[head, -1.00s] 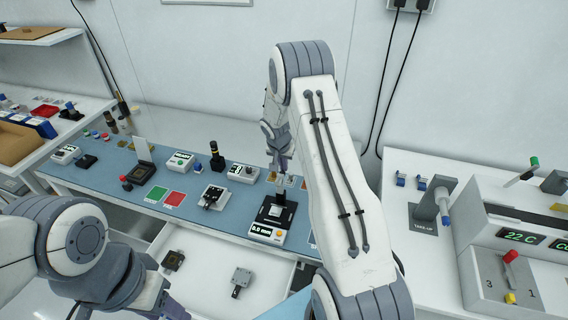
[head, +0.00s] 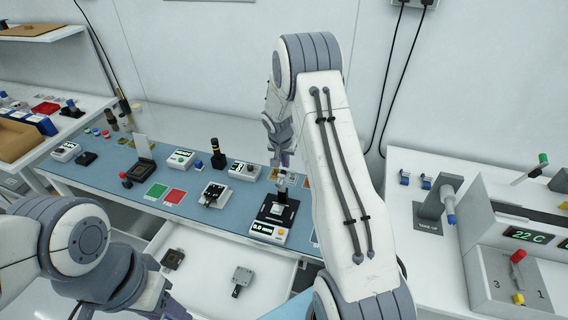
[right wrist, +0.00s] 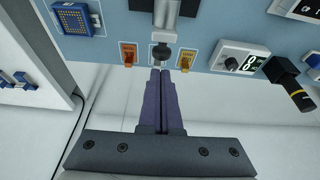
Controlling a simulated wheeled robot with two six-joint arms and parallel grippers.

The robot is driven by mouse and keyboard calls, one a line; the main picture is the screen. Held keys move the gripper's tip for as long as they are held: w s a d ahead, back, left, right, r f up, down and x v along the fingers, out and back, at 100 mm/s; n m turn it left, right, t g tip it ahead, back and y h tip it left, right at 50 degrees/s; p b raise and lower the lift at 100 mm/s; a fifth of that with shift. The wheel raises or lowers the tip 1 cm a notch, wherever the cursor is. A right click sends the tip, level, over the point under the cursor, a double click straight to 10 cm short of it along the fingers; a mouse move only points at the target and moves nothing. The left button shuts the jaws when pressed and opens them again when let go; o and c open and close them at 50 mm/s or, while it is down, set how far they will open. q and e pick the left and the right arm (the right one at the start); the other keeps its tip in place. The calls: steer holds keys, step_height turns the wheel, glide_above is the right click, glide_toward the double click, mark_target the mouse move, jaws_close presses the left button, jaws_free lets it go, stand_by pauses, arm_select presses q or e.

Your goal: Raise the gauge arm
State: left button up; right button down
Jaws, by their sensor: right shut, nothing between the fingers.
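The gauge (head: 269,222) stands on the blue mat, with a dark base and a lit display that seems to read 0.0 mm. Its dark upright part (head: 282,194) rises at the back; the gauge arm's exact angle is too small to tell. My right gripper (head: 281,163) is above and behind it, shut and empty. In the right wrist view the closed fingertips (right wrist: 160,70) point at a dark round knob (right wrist: 160,53) below a grey block (right wrist: 166,18); contact cannot be told. My left arm enters at lower left; its fingers are out of frame.
A small box with a dial (head: 243,172) and a black cylinder with a yellow band (head: 216,152) stand left of the gauge. An open white drawer (head: 205,262) lies in front. A grey instrument panel (head: 515,262) stands at right.

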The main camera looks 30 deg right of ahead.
steer(key=w+d, duration=0.2)
step_height(320, 180, up, 9)
steer(key=b, duration=0.3)
glide_above(278, 180)
steer(key=w+d, duration=0.2)
steer(key=d, duration=0.1)
steer(key=w+a+r+m+t+y+p, duration=0.2)
steer(key=w+a+m+t+y+p, duration=0.15)
steer(key=a+m, duration=0.7)
steer(key=s+f+m+g+h+p, duration=0.2)
steer(key=s+m+g+h+p, duration=0.15)
steer(key=s+m, duration=0.65)
steer(key=shift+w+d+f+n+t+h+b, duration=0.15)
steer(key=shift+w+d+f+n+b, duration=0.35)
steer(key=shift+d+f, duration=0.75)
steer(key=shift+w+d+f+n+t+h+b, duration=0.1)
steer(key=shift+w+d+f+n, duration=0.15)
steer(key=shift+w+d+f, duration=0.95)
steer(key=shift+w+d+f+n+t+h+b, duration=0.15)
steer(key=shift+d+f+n, duration=0.4)
steer(key=shift+f, duration=1.2)
